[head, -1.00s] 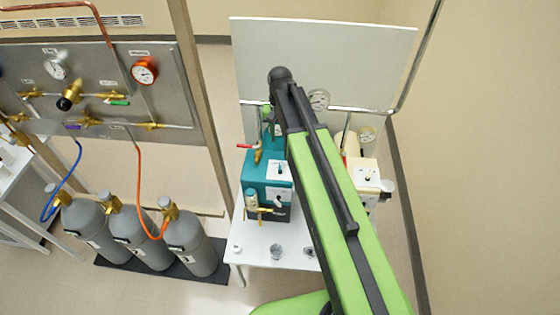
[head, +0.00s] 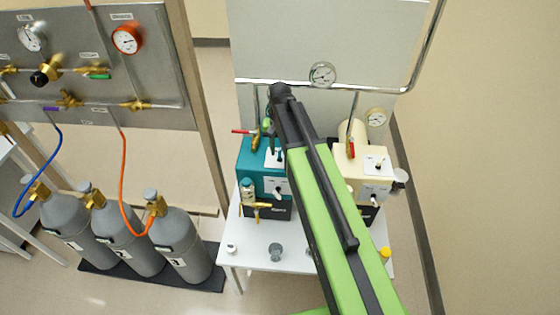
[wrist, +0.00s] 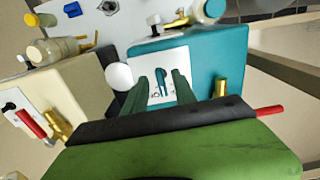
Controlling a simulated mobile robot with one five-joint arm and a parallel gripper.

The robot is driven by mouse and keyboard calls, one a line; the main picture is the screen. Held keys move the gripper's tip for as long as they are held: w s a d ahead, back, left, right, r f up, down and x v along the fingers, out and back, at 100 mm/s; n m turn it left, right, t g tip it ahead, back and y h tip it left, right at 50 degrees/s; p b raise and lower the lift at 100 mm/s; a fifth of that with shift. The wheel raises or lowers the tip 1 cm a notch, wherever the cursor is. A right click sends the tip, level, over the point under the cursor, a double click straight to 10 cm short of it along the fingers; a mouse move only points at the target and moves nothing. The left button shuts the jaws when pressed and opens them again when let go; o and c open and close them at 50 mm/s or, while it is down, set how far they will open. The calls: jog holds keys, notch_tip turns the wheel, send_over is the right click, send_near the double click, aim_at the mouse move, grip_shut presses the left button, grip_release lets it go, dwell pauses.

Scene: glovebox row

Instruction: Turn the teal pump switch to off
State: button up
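The teal pump (head: 257,176) stands on a white table, left of my arm. Its white switch plate (head: 274,158) is on its top face, partly behind my arm. In the wrist view the teal pump body (wrist: 207,50) fills the upper middle. A small teal switch lever (wrist: 160,82) stands on the white plate (wrist: 172,60). My gripper (wrist: 161,78) is open, its two dark fingers apart, one on each side of the lever as seen from the wrist. I cannot tell whether a finger touches the lever or how far above the plate the tips are.
A cream pump (head: 354,172) stands right of the teal one. A red-handled valve (head: 246,132) rises behind the teal pump. A grey back panel (head: 300,40) and gauge (head: 323,74) are behind. Grey cylinders (head: 185,245) stand to the left. Small items lie on the table (head: 252,230).

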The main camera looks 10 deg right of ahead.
jog(key=shift+f, duration=0.5)
jog(key=shift+r, duration=0.1)
jog(key=shift+c, duration=0.2)
grip_shut()
jog(key=shift+d, duration=0.15)
jog(key=shift+n, duration=2.8)
